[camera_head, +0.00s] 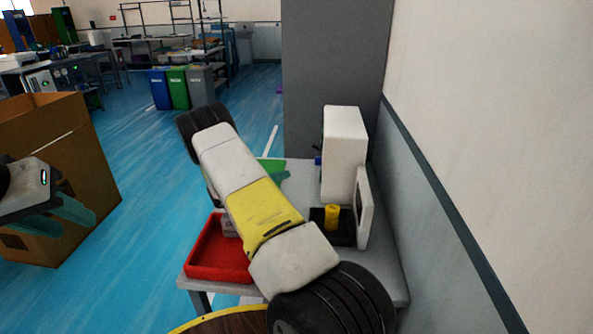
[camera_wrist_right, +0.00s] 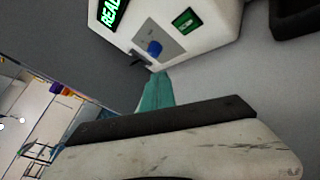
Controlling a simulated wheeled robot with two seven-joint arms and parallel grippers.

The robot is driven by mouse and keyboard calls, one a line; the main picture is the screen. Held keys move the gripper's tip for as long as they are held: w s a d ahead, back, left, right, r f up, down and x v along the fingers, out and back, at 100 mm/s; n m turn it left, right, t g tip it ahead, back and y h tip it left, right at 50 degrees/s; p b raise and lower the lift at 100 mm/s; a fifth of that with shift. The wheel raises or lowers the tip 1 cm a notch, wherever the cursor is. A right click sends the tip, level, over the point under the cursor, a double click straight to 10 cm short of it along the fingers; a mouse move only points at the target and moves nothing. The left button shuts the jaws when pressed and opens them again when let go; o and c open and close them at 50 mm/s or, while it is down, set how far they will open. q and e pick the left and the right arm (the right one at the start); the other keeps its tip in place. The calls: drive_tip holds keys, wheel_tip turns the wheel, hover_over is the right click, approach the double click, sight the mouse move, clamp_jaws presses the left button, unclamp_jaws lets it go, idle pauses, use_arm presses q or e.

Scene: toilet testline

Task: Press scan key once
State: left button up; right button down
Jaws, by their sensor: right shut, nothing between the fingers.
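A white machine (camera_head: 345,150) stands on the grey table, near the wall. In the right wrist view its front (camera_wrist_right: 190,30) carries a dark display (camera_wrist_right: 112,10) with green letters starting "READ", a round blue button (camera_wrist_right: 154,48) on a grey panel, and a green square (camera_wrist_right: 186,19). I cannot read which one is the scan key. My right gripper (camera_wrist_right: 158,78) is shut and empty, its teal tips just below the blue button; I cannot tell if they touch the machine. In the head view my right arm hides it. My left gripper (camera_head: 55,222) is open and empty, by the cardboard box.
The table (camera_head: 390,250) also holds a red tray (camera_head: 215,255), a green object (camera_head: 273,170), a yellow cylinder (camera_head: 332,216) on a black base and an upright white panel (camera_head: 364,208). A cardboard box (camera_head: 85,150) stands left. Blue floor (camera_head: 150,170) between is clear.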

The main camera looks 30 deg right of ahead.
drive_tip(key=shift+s+d, duration=0.8)
drive_tip(key=shift+d, duration=0.45)
drive_tip(key=shift+s+d, duration=0.75)
drive_tip(key=shift+d, duration=0.5)
drive_tip(key=shift+s+d, duration=0.8)
drive_tip(key=shift+d, duration=0.45)
drive_tip(key=shift+d, duration=0.1)
drive_tip(key=shift+s+d, duration=0.2)
drive_tip(key=shift+d, duration=0.1)
drive_tip(key=shift+s+d, duration=0.25)
drive_tip(key=shift+d, duration=0.1)
drive_tip(key=shift+w+a, duration=0.45)
drive_tip(key=shift+a, duration=0.25)
